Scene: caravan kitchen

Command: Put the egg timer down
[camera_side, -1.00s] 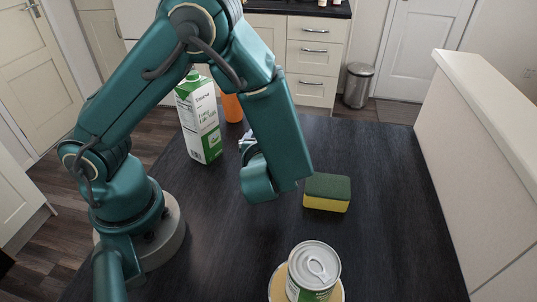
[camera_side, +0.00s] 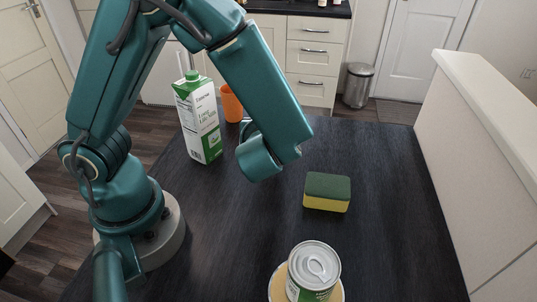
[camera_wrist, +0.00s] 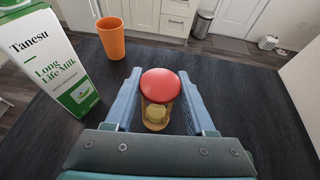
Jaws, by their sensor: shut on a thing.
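The egg timer (camera_wrist: 159,88) has a round red cap over a see-through amber body. In the wrist view it stands upright between the two blue-grey fingers of my gripper (camera_wrist: 160,100). My gripper is shut on it, one finger on each side. In the side view my own wrist and forearm hide the fingers and the timer. Whether the timer's bottom touches the table (camera_side: 385,200) or hangs above it I cannot tell.
A milk carton (camera_side: 200,125) and an orange cup (camera_side: 231,104) stand at the far left of the table. A green and yellow sponge (camera_side: 327,191) lies right of my wrist. A can (camera_side: 314,268) stands on a yellowish round thing at the front. The right side is clear.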

